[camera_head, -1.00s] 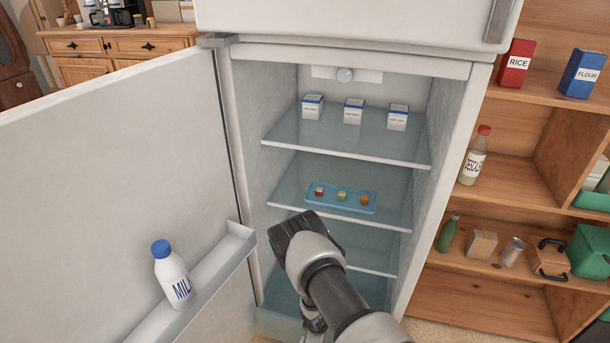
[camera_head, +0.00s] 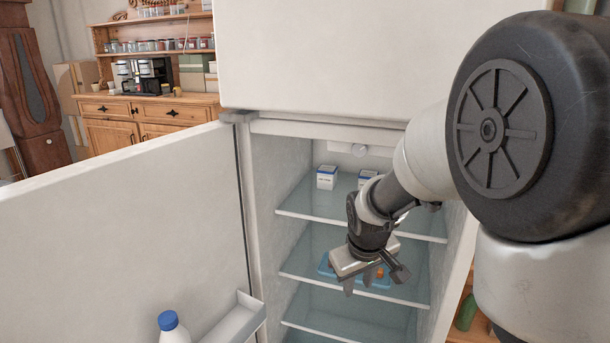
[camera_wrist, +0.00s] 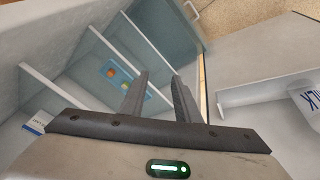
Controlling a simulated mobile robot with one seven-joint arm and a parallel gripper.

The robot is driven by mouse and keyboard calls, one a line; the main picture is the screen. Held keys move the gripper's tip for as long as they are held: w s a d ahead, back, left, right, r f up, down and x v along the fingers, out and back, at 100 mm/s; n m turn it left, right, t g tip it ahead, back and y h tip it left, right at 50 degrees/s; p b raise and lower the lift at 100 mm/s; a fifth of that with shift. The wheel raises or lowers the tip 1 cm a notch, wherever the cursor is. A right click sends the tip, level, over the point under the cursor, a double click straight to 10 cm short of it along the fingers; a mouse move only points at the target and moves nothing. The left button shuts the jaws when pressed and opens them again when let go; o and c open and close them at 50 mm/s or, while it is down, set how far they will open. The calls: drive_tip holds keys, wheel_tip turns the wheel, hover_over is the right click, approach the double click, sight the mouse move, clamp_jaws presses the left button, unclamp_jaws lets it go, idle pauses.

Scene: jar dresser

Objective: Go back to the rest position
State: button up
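My gripper (camera_head: 374,284) is in front of the open fridge, pointing down, at about the height of the shelf with the blue tray (camera_head: 326,268). In the wrist view my gripper (camera_wrist: 160,76) has its two fingers apart with nothing between them. The blue tray holds small coloured cubes; an orange cube (camera_head: 380,273) shows beside the gripper, and the gripper hides part of the tray. The tray (camera_wrist: 104,70) also shows beyond the fingers in the wrist view.
The fridge door (camera_head: 120,235) stands open at the left, with a milk bottle (camera_head: 172,329) in its rack (camera_head: 236,319). White cartons (camera_head: 327,177) stand on the upper shelf (camera_head: 305,208). A wooden dresser (camera_head: 150,117) with jars stands at the back left.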

drive_tip(key=s+d+r+m, duration=0.1)
drive_tip(key=s+r+m, duration=0.1)
drive_tip(key=s+r, duration=0.45)
drive_tip(key=s+d+r+m+t, duration=0.1)
drive_tip(key=s+r, duration=0.2)
drive_tip(key=s, duration=0.6)
drive_tip(key=s+r+m, duration=0.2)
drive_tip(key=s+r, duration=0.2)
drive_tip(key=s, duration=0.3)
wheel_tip(320, 180, up, 16)
drive_tip(key=p, duration=1.5)
drive_tip(key=shift+d+p, duration=0.2)
drive_tip(key=shift+p, duration=0.15)
drive_tip(key=shift+s, duration=0.15)
